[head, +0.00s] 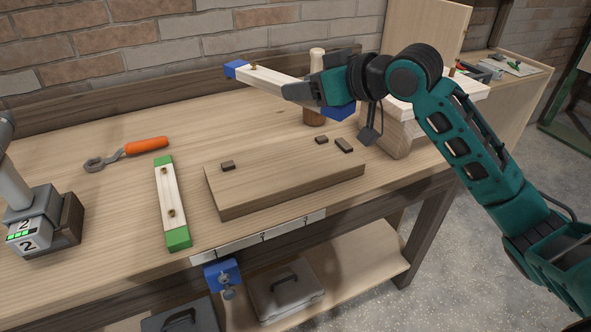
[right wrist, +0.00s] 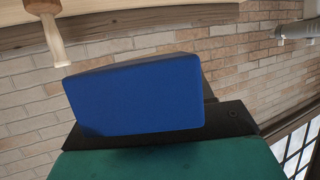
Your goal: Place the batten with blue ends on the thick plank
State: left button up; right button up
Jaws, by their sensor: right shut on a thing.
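The batten with blue ends (head: 262,79) is in the air above the back of the workbench. One blue end points to the back left; the other blue end shows below my right gripper (head: 306,92), which is shut on the batten. In the right wrist view a blue end (right wrist: 135,100) fills the middle and hides the fingertips. The thick plank (head: 275,188) lies flat near the bench's front edge, below and in front of the held batten. It has several small dark pieces on top. My left gripper is not in view.
A batten with green ends (head: 169,192) lies left of the plank. An orange-handled wrench (head: 146,146) lies behind it. A mallet (head: 316,60) stands behind the plank. A wooden block (head: 400,140) is at the right. A grey tool (head: 38,215) stands at the left edge.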

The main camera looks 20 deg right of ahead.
jog(key=shift+f+b, duration=0.7)
jog(key=shift+f, duration=9.05)
jog(key=shift+f, duration=0.1)
jog(key=o, duration=1.1)
jog(key=shift+o, duration=0.2)
jog(key=v, duration=1.2)
jog(key=s+a+f+h, duration=0.1)
jog(key=s+a+f, duration=0.2)
jog(key=f, duration=0.4)
jog(key=s+a+f+m+g+h, duration=0.1)
jog(key=s+a+f, duration=0.3)
jog(key=f, duration=0.4)
jog(key=s+a+f+m+h, duration=0.1)
jog(key=s+a+f, duration=0.3)
jog(key=f, duration=0.3)
jog(key=shift+s+f+g+h, duration=0.3)
jog(key=shift+s+f, duration=0.05)
jog(key=shift+s, duration=0.5)
